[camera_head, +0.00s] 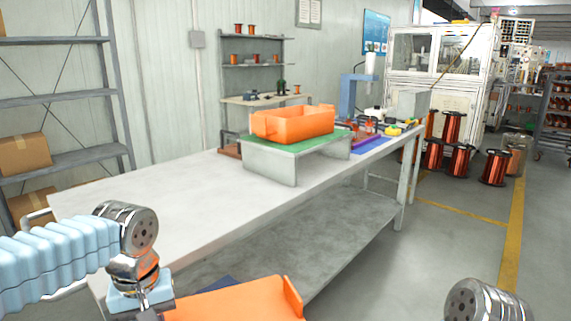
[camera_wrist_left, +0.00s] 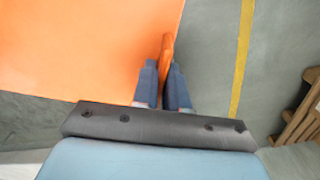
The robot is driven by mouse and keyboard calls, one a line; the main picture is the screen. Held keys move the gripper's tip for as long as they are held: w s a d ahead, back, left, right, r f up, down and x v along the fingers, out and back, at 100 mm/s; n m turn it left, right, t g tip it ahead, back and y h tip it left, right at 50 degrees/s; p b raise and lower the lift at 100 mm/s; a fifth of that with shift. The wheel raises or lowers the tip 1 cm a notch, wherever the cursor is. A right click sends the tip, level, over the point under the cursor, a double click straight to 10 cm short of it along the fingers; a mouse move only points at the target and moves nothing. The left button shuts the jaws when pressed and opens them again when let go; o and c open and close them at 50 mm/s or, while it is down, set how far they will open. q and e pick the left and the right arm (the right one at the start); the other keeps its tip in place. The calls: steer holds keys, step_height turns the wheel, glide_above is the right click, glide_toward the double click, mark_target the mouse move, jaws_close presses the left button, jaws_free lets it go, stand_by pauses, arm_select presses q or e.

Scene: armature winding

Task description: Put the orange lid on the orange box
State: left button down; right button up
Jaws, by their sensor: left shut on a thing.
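The orange box (camera_head: 293,125) stands on a low grey stand with a green top, on the far part of the long table. The orange lid (camera_head: 240,303) is at the bottom of the head view, in front of the table and well apart from the box; its lower part is cut off. My left gripper (camera_wrist_left: 166,72) is shut on the lid's edge, one finger on each side of it. The lid fills the upper left of the left wrist view (camera_wrist_left: 85,45). Of my right arm only a metal joint shows at the lower right; its gripper is out of view.
The long table (camera_head: 150,195) has a bare near half and a lower shelf. The grey stand (camera_head: 268,165) raises the box. A blue mat (camera_head: 370,146) and small parts lie beyond it. Copper spools (camera_head: 460,160) stand on the floor to the right.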

arm_select(q)
steer(key=w+d+f+m, duration=0.1)
steer(key=w+f, duration=0.4)
steer(key=f, duration=0.5)
steer(key=w+d+f+m, duration=0.2)
steer(key=w+f, duration=0.4)
steer(key=f, duration=0.5)
steer(key=shift+w+m, duration=0.25)
steer(key=shift+m, duration=0.65)
steer(key=shift+d+r, duration=0.1)
